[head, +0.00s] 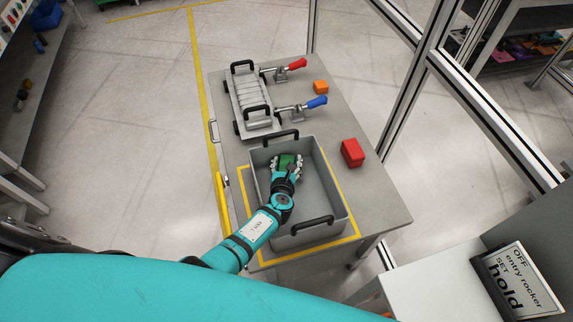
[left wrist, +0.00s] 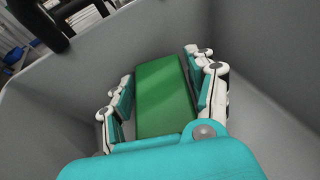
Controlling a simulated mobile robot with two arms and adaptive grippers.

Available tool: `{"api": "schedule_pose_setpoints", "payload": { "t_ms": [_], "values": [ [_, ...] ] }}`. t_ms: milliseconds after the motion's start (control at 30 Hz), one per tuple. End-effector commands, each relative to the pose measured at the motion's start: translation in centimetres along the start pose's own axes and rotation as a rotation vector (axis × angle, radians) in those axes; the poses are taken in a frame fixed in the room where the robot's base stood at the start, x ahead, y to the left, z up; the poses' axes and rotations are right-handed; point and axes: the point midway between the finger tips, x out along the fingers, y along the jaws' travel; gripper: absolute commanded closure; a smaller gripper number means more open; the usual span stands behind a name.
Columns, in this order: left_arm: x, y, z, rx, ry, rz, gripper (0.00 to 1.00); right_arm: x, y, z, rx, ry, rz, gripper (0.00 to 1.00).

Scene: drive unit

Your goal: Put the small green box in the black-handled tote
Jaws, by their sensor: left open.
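The grey tote (head: 329,199) with black handles stands on the table inside a yellow outline. The small green box (head: 289,160) is inside the tote, toward its far end; in the left wrist view the green box (left wrist: 163,95) lies between my left gripper's fingers. My left gripper (head: 286,165) reaches down into the tote. In the left wrist view my left gripper (left wrist: 160,92) is open, with a finger on each side of the box and a narrow gap showing on the left. Whether the box rests on the tote's floor is hard to tell. My right gripper is not in view.
A grey fixture (head: 252,97) with red-handled (head: 297,64) and blue-handled (head: 317,102) clamps stands behind the tote. Frame posts rise at the right.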

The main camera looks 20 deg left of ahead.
Motion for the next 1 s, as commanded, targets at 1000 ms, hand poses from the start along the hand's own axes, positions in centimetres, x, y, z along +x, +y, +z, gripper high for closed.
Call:
{"api": "schedule_pose_setpoints", "payload": {
  "t_ms": [1000],
  "values": [
    [-12.2, 0.0, 0.3, 0.0, 0.0, -0.001, 0.43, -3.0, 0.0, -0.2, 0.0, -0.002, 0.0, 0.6]
  ]
}}
